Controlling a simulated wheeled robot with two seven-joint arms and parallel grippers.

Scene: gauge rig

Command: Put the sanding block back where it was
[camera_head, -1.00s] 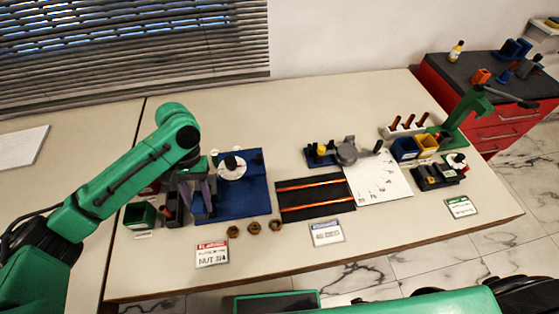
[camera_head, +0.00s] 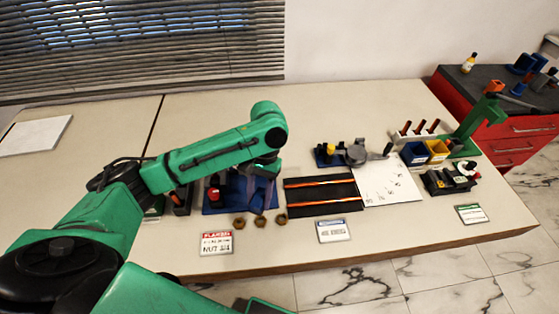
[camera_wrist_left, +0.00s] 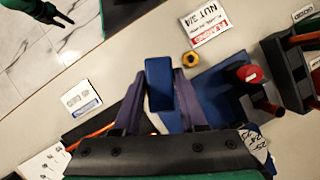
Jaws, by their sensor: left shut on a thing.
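My left gripper (camera_head: 250,188) is over the right part of the blue plate fixture (camera_head: 212,207); the forearm hides part of that fixture. In the left wrist view the gripper (camera_wrist_left: 158,92) is shut on a blue block (camera_wrist_left: 160,78), which looks like the sanding block, held upright between its two grey-purple fingers. The fixture (camera_wrist_left: 212,92) is beside the block in that view, with a red-topped knob (camera_wrist_left: 248,73) on it.
Several brass nuts, one of them here (camera_head: 260,221), lie in front of the fixture near a red-and-white label (camera_head: 217,243). A black mat with orange strips (camera_head: 322,195) and a white marked sheet (camera_head: 390,183) lie to the right. Dark bins (camera_head: 182,198) stand left. The table's back is clear.

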